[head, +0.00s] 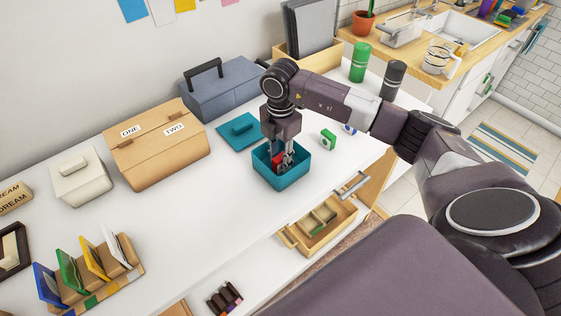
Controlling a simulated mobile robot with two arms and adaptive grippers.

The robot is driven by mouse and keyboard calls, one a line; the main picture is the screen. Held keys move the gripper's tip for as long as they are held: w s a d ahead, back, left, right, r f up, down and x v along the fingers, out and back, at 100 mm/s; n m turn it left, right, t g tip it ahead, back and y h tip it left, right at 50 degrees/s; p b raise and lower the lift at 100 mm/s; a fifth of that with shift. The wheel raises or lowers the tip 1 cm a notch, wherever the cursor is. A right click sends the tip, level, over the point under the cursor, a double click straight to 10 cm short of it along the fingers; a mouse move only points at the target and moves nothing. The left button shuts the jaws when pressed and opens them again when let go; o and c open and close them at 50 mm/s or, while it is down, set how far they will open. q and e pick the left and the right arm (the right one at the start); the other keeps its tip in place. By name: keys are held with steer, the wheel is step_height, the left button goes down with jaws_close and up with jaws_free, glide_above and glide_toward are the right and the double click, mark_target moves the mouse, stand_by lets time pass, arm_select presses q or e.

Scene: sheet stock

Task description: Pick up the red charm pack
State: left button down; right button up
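The red charm pack (278,160) shows as a small red patch inside an open teal box (282,182) on the white counter. My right gripper (283,163) points down into this box, with its fingers at the red pack. The fingers and the box walls hide most of the pack, and I cannot tell whether the fingers are closed on it. My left gripper is out of view.
The teal lid (240,132) lies behind the box. A green pack (328,139) and a blue one (349,129) lie to the right. A cardboard box (158,148) and a blue-grey toolbox (222,88) stand behind. An open drawer (322,226) juts out in front.

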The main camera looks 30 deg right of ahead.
jaws_close()
steer(key=shift+r, duration=0.15)
